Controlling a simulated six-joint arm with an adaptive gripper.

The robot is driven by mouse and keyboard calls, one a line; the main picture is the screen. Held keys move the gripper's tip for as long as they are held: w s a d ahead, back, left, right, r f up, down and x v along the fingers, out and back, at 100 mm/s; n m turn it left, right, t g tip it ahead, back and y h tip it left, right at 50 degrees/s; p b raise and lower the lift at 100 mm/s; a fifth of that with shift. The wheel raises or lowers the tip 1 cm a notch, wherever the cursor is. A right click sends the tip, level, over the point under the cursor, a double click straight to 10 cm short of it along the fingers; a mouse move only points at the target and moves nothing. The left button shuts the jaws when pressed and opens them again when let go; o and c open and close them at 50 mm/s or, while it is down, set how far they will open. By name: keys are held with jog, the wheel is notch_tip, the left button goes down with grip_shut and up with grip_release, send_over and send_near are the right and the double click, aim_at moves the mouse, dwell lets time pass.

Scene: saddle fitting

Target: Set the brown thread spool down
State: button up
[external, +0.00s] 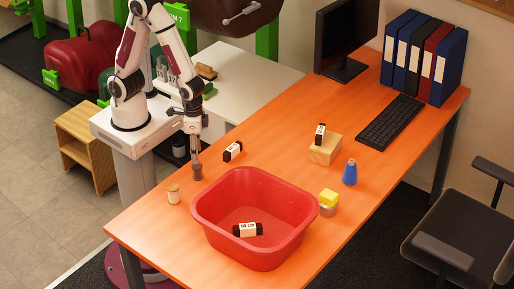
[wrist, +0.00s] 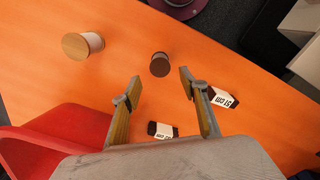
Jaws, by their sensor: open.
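The brown thread spool (external: 197,172) stands upright on the orange table, left of the red bin. In the wrist view the brown spool (wrist: 160,64) shows its dark round top, with orange table around it. My gripper (external: 195,148) is above the spool, pointing down. In the wrist view my gripper (wrist: 161,86) has its two fingers spread wide apart, with nothing held between them. The spool appears just beyond the fingertips, in line with the gap. Whether a finger touches it cannot be told.
A pale wooden spool (external: 173,193) stands close by at the left. The red bin (external: 222,214) holds a black labelled piece (external: 248,229). Another black labelled piece (external: 232,151) lies behind the bin.

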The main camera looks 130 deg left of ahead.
jog(key=shift+r, duration=1.8)
notch_tip(320, 180, up, 11)
jog(key=m+t, duration=0.2)
jog(key=m, duration=0.1)
send_over(197, 166)
jog(key=s+d, duration=0.1)
jog(key=s, duration=0.2)
jog(key=s+d+r+m+t, duration=0.1)
jog(key=s+r+m+t, duration=0.2)
jog(key=s+r, duration=0.4)
jog(key=shift+s+r+m+t, duration=0.35)
jog(key=shift+r+m, duration=0.25)
jog(key=shift+r, duration=0.4)
